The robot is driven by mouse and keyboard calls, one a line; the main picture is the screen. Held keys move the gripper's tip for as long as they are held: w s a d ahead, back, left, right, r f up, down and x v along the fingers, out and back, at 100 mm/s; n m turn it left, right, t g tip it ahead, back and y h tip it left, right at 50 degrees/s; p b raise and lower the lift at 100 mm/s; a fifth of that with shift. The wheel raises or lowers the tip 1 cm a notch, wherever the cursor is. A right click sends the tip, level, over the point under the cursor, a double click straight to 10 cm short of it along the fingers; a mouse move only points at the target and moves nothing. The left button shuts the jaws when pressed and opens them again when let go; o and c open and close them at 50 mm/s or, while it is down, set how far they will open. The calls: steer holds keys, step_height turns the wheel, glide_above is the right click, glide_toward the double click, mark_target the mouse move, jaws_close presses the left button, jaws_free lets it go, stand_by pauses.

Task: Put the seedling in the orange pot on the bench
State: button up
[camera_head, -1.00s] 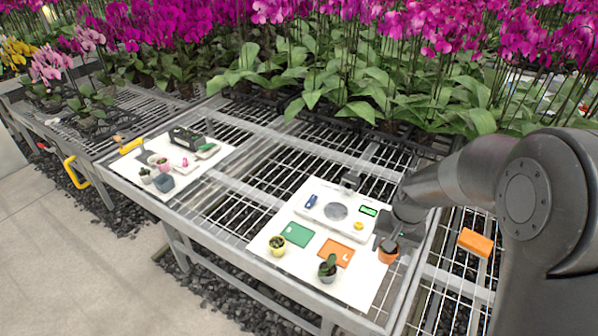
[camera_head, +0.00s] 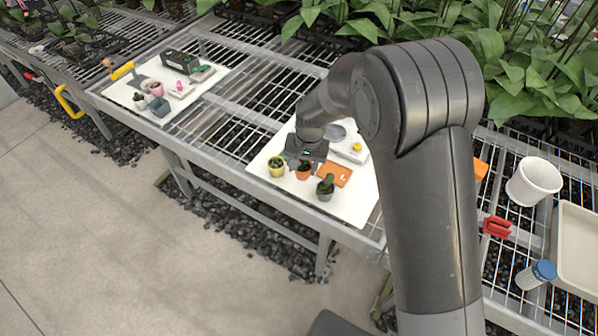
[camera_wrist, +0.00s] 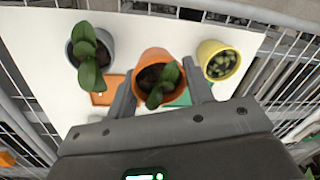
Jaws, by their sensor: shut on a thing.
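The orange pot (camera_head: 303,174) holds a small green-leaved seedling and is between the fingers of my gripper (camera_head: 304,161). In the wrist view the gripper (camera_wrist: 161,94) is shut around the orange pot (camera_wrist: 149,54), with the seedling (camera_wrist: 164,85) leaning towards the palm. The pot is upright over the white board (camera_head: 357,207), near the green card (camera_wrist: 181,99); I cannot tell whether it touches. The green card is mostly hidden.
A yellow pot (camera_head: 276,169) stands left of the orange pot, and a grey pot (camera_head: 324,195) to its right, by the orange card (camera_head: 338,173). A scale (camera_head: 350,152) is behind. A second board (camera_head: 127,92) lies farther left. A white bucket (camera_head: 535,182) stands right.

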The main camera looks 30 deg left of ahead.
mark_target(300, 175)
steer(key=shift+s+a+f, duration=0.1)
steer(key=shift+a+f, duration=0.3)
steer(key=shift+f, duration=1.85)
steer(key=o, duration=1)
steer(key=shift+f, duration=0.15)
steer(key=r, duration=0.4)
steer(key=d+r, duration=0.1)
steer(key=r, duration=0.7)
steer(key=shift+w+d+r, duration=0.15)
steer(key=shift+w, duration=0.1)
